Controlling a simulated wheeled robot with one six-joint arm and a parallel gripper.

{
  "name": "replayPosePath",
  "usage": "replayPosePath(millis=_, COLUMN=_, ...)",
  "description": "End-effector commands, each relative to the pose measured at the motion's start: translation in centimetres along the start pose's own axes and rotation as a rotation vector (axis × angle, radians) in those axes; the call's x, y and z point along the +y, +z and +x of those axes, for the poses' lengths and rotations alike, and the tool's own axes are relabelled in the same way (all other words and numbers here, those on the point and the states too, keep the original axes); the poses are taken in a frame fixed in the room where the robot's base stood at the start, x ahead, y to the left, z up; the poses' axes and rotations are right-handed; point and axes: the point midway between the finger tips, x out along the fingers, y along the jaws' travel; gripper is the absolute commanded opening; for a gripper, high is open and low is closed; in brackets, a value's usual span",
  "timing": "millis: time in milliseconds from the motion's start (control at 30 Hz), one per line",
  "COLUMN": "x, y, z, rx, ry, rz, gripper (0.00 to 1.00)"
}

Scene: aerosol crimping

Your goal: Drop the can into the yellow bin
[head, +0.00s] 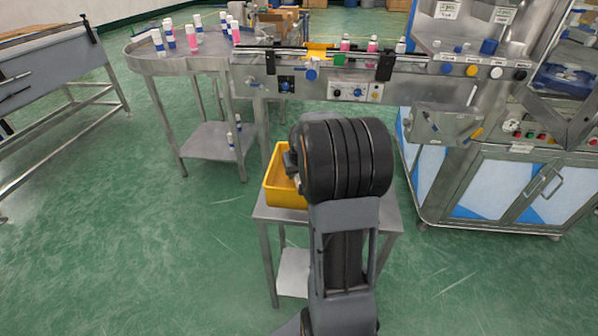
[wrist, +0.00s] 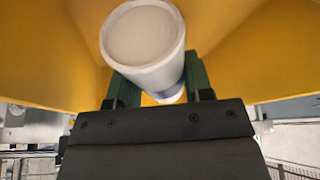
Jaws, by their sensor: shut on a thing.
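In the wrist view a white can (wrist: 150,42) is held between the two green fingers of my gripper (wrist: 158,88). Its round pale end faces the camera, and the can is tilted. The yellow bin (wrist: 240,45) fills the background behind and around it. In the head view the yellow bin (head: 283,197) stands on a small metal table, partly hidden by my arm. My gripper's fingers and the can are hidden there behind my arm, over the bin. How far the can is from the bin's floor I cannot tell.
The small metal table (head: 262,213) carries the bin. Behind it runs a conveyor (head: 330,72) with pink and white cans, and a round metal table (head: 180,62) with several cans is at the left. A crimping machine (head: 500,160) stands at the right. Green floor is free at the left.

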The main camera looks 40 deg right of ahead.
Motion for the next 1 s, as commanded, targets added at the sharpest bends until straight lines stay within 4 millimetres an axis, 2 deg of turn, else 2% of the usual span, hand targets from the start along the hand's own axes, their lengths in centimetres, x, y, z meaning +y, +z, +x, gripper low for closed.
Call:
replayPosePath(millis=700, x=0.0, y=0.4, z=1.0, rx=0.001, ry=0.0, rz=0.0, gripper=0.24)
replayPosePath(millis=733, x=0.0, y=0.4, z=1.0, rx=0.001, ry=0.0, rz=0.0, gripper=0.5)
replayPosePath(millis=967, x=0.0, y=0.4, z=1.0, rx=0.001, ry=0.0, rz=0.0, gripper=0.72)
replayPosePath(millis=1000, x=0.0, y=0.4, z=1.0, rx=0.001, ry=0.0, rz=0.0, gripper=0.72)
